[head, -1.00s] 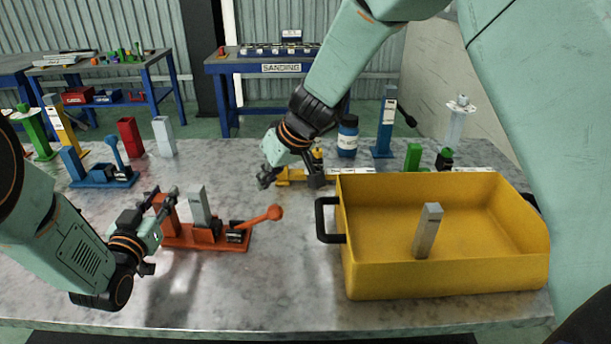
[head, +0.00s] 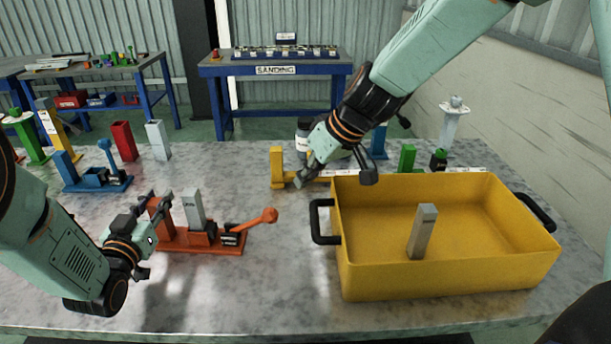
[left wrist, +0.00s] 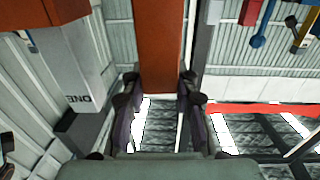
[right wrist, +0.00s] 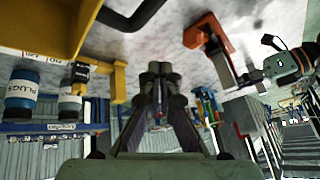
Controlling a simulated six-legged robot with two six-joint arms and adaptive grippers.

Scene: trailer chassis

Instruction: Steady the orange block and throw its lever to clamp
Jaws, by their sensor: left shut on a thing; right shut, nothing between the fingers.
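The orange block (head: 205,245) lies on the marble bench at left centre in the head view. A grey piece (head: 194,212) stands upright in it.
A yellow fixture (head: 277,167) stands close by my right gripper. A yellow bin (head: 445,279) with a grey piece (head: 423,232) fills the right front. A blue fixture (head: 95,184) stands back left. Bare bench lies in front of the orange block.

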